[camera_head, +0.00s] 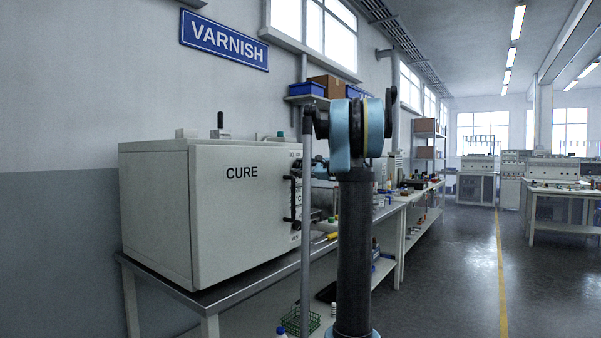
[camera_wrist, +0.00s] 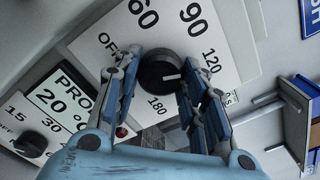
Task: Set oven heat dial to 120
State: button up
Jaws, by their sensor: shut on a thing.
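The heat dial (camera_wrist: 157,68) is a round black knob with a white mark, on a white plate (camera_wrist: 95,40) marked OFF, 60, 90, 120 and 180. Its mark points right, close to the 120 label (camera_wrist: 211,60) and perhaps slightly below it; the exact setting is hard to tell. My gripper (camera_wrist: 161,84) is shut on the dial, one finger on each side. The right finger covers part of the scale between 120 and 180. In the head view the oven (camera_head: 240,210) is a pale box marked CURE; its dial and my gripper are hidden at its right-hand front.
A second black knob (camera_wrist: 32,145) with 15 and 30 marks, a display (camera_wrist: 62,97) and a red lamp (camera_wrist: 122,132) are close by. A black door handle (camera_head: 293,200) stands out from the oven front. Blue bins (camera_wrist: 305,90) are at the right. The aisle floor (camera_head: 460,270) is clear.

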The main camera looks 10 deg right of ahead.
jog(key=shift+f+m, duration=0.15)
jog(key=shift+m, duration=0.45)
jog(key=o, duration=1.1)
jog(key=shift+c, duration=0.2)
jog(key=v, duration=1.2)
